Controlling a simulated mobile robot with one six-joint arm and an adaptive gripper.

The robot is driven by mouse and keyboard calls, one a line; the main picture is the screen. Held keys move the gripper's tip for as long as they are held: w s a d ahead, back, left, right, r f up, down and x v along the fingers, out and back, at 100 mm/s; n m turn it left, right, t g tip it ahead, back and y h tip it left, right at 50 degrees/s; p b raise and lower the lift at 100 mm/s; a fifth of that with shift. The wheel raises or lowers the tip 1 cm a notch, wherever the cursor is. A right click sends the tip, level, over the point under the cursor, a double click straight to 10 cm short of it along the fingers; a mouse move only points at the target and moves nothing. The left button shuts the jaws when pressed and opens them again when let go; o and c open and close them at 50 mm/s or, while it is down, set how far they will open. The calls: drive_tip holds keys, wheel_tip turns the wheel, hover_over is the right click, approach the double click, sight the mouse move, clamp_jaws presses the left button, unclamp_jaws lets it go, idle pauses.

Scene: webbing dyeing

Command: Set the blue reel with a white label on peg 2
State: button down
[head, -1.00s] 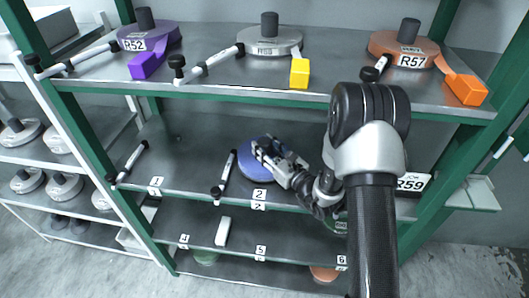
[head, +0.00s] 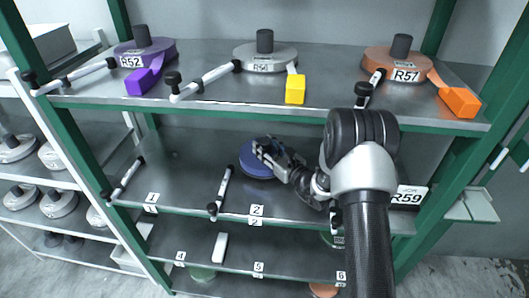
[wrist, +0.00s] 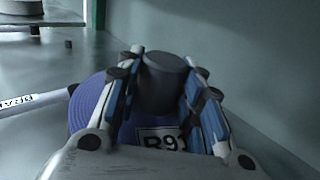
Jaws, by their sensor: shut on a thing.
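The blue reel (head: 253,165) is on the middle shelf, behind the tag marked 2 (head: 257,210). In the wrist view the blue reel (wrist: 86,104) shows a white label (wrist: 158,138), partly hidden, reading "R9" and more. My gripper (head: 266,150) is shut on the reel's dark hub, and in the wrist view the dark hub (wrist: 165,82) stands between the two fingers. Peg 2 itself is not visible; the reel and gripper cover that area. I cannot tell whether the reel touches the shelf.
On the top shelf stand a purple reel (head: 160,50), a grey reel (head: 264,57) and an orange reel (head: 412,66). White rods with dark ends lie on the shelves, one (head: 222,186) left of the blue reel.

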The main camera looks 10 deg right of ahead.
sight(270, 153)
drive_tip(key=shift+w+d, duration=0.25)
drive_tip(key=shift+w, duration=0.45)
drive_tip(key=shift+f+b, duration=1.15)
drive_tip(key=shift+f, duration=0.15)
drive_tip(key=c, duration=1.3)
unclamp_jaws()
drive_tip(key=o, duration=0.3)
drive_tip(key=shift+s+f, duration=0.1)
drive_tip(key=shift+f, duration=0.05)
